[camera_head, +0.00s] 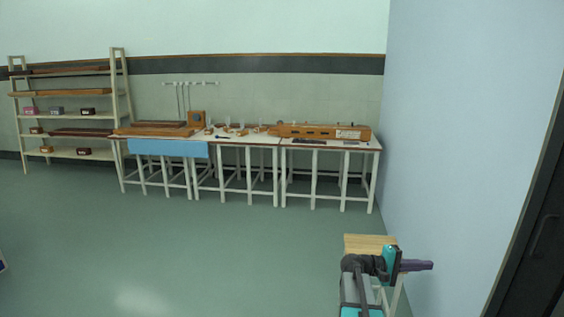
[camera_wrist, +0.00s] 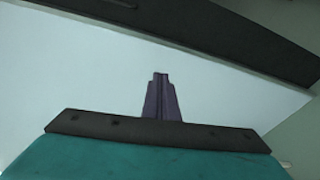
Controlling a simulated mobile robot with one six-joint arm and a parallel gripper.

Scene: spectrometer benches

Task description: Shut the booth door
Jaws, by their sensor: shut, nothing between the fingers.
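A dark door-like panel (camera_head: 540,240) stands at the right edge of the head view, with a dark handle-like shape on it. It is cut off by the frame, so I cannot tell how far it stands open. My gripper (camera_head: 430,265) is at the lower right, its purple fingers pointing right toward the pale blue wall, left of the dark panel. In the wrist view my gripper (camera_wrist: 161,76) shows its fingers together and empty. They stand before a pale surface (camera_wrist: 90,75), with a dark slanting band (camera_wrist: 200,32) beyond; I cannot tell if they touch anything.
A pale blue wall (camera_head: 450,120) runs along the right. A small wooden-topped stool (camera_head: 368,242) stands beside my arm. White benches (camera_head: 258,143) with wooden instruments line the back, and a shelf rack (camera_head: 120,90) stands at left. The green floor (camera_head: 200,250) is clear.

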